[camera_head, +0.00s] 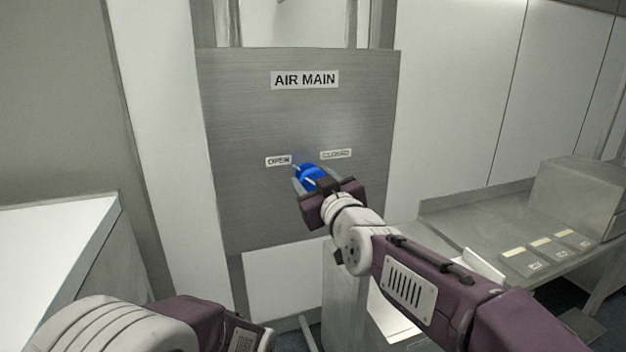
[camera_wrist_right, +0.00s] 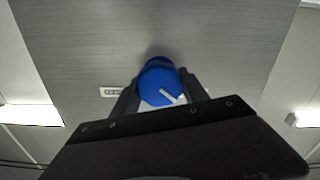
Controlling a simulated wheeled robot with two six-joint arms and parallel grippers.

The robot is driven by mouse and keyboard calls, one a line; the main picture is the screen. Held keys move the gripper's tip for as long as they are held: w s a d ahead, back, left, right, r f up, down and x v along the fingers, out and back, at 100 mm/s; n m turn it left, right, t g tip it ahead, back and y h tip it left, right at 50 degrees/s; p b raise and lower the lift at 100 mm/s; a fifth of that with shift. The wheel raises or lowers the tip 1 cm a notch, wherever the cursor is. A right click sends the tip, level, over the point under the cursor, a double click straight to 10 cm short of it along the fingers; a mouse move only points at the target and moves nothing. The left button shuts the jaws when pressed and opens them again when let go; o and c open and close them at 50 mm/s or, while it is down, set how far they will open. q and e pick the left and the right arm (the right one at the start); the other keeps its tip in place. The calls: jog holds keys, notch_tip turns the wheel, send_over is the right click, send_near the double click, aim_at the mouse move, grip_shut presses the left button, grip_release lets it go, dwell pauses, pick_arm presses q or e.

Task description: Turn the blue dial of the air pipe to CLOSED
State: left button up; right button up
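The blue dial (camera_head: 311,176) is on the grey AIR MAIN panel (camera_head: 240,120), between the OPEN label (camera_head: 278,160) and the CLOSED label (camera_head: 336,153). Its white pointer mark leans up and left, toward OPEN. The dial also shows in the wrist view (camera_wrist_right: 158,84), where the picture is upside down. My right gripper (camera_head: 314,181) is at the dial, one finger on each side. The fingers look open around it; firm contact cannot be made out. My left gripper is out of view; only part of that arm shows at the bottom left.
A white counter (camera_head: 60,235) stands at the left. At the right, a grey bench (camera_head: 480,220) carries a box (camera_head: 580,195) and several small labelled plates. The panel face around the dial is clear.

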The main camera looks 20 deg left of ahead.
jog(key=c, duration=0.7)
jog(key=m+b, duration=0.2)
jog(key=m, duration=0.1)
jog(key=shift+f, duration=0.1)
jog(key=m+b, duration=0.1)
jog(key=m, duration=0.3)
jog(key=shift+m, duration=0.3)
jog(key=m+b, duration=0.1)
jog(key=m, duration=0.5)
jog(key=shift+w+d, duration=0.1)
jog(key=m+b, duration=0.1)
jog(key=m, duration=0.5)
jog(key=shift+m, duration=0.3)
